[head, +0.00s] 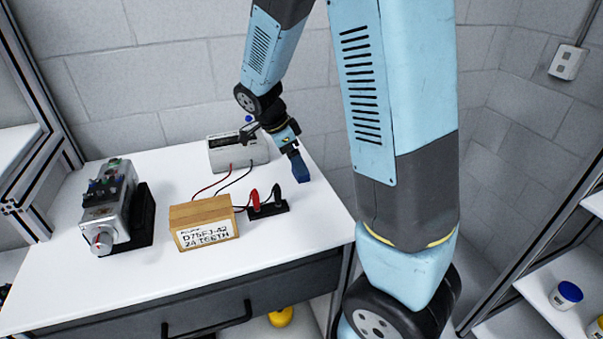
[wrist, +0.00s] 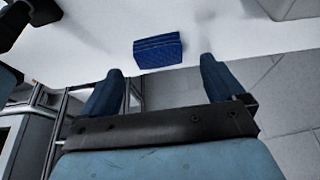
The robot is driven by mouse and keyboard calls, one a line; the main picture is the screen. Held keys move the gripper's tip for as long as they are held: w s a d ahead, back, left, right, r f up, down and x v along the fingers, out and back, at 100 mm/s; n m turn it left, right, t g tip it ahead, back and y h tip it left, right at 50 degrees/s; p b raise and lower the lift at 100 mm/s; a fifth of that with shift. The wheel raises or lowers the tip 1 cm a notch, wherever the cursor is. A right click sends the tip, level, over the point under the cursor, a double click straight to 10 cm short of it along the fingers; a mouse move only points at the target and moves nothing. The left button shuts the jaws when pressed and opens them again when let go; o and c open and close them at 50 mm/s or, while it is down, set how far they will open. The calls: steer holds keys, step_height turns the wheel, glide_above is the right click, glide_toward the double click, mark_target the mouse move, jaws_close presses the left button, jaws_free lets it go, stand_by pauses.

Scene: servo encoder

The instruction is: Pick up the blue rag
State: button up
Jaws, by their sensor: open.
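The blue rag (wrist: 158,52) lies folded on the white bench top in the wrist view, close to the bench edge. My gripper (wrist: 161,65) is open and empty there, with its two blue fingers spread wide. The rag shows beyond the fingertips, between them from side to side, and apart from both. In the head view my gripper (head: 299,170) hangs over the right part of the bench. I cannot make out the rag in the head view; my gripper or arm may hide it.
On the white bench (head: 270,265) stand a grey meter (head: 238,156) with red and black leads, a wooden block (head: 204,222) with a label, red and black clips (head: 267,202), and a grey machine (head: 110,205) at left. Shelves (head: 560,300) stand at the right.

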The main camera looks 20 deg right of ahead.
steer(key=x, duration=0.4)
steer(key=shift+d, duration=0.1)
steer(key=c, duration=1.1)
steer(key=shift+r, duration=0.45)
step_height(320, 180, up, 3)
steer(key=shift+f, duration=0.2)
steer(key=s+a+r, duration=0.9)
steer(key=s+a, duration=0.1)
steer(key=shift+r, duration=0.3)
